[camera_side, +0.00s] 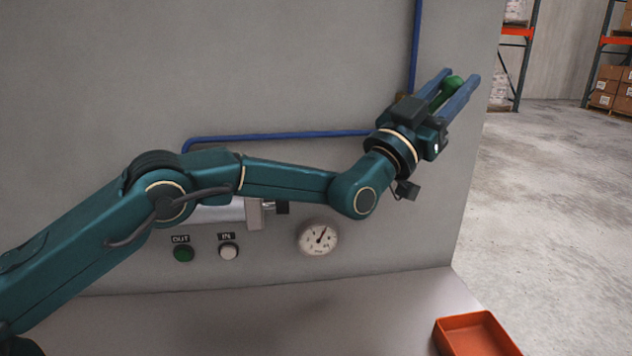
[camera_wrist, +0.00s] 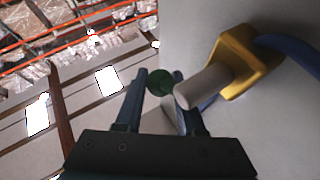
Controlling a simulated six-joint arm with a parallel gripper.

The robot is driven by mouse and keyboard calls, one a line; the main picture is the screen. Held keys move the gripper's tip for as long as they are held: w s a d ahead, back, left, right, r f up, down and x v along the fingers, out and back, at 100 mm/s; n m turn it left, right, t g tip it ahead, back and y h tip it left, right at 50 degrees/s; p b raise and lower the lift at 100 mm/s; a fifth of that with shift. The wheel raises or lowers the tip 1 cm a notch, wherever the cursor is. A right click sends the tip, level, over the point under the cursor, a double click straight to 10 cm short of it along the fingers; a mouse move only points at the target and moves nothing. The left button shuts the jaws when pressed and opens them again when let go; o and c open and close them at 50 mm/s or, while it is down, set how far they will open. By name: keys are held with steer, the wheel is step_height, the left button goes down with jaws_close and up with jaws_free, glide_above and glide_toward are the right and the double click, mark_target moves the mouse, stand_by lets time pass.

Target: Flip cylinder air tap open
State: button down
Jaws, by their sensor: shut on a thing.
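The air tap has a brass body (camera_wrist: 239,60), a pale grey stem (camera_wrist: 203,87) and a green knob (camera_wrist: 158,84) in the wrist view. In the side view the knob (camera_side: 453,84) sits between the blue fingers of my gripper (camera_side: 461,75), at the upper right of the panel. My gripper (camera_wrist: 160,74) is shut on the green knob, one finger on each side. In the side view the brass body is almost wholly hidden behind my gripper. How far the handle is turned is hard to tell. The silver cylinder (camera_side: 222,212) is partly hidden behind my arm.
A blue pipe (camera_side: 290,136) runs along the grey panel (camera_side: 300,60) and up past the tap. An orange tray (camera_side: 450,322) lies on the ledge at lower right.

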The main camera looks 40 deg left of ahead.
steer(key=shift+s+a+r+n+t+y, duration=0.15)
steer(key=shift+n+t+y, duration=0.3)
steer(key=shift+n+t, duration=0.15)
steer(key=shift+s+a+r+n+t+y, duration=0.2)
steer(key=shift+n+t+y, duration=0.2)
steer(key=shift+n+t, duration=0.2)
steer(key=shift+s+a+r+n+t+y, duration=0.1)
steer(key=shift+s+n+t+y, duration=0.05)
steer(key=shift+n+t+y, duration=0.4)
steer(key=shift+s+a+r+n+t+y, duration=0.2)
steer(key=shift+n+t+y, duration=0.25)
steer(key=shift+n, duration=0.3)
steer(key=c, duration=0.5)
jaws_free()
steer(key=shift+w+f, duration=0.1)
steer(key=shift+f, duration=0.15)
steer(key=shift+s+f, duration=0.3)
steer(key=shift+v, duration=2)
steer(key=shift+s+r, duration=0.1)
steer(key=shift+s, duration=0.1)
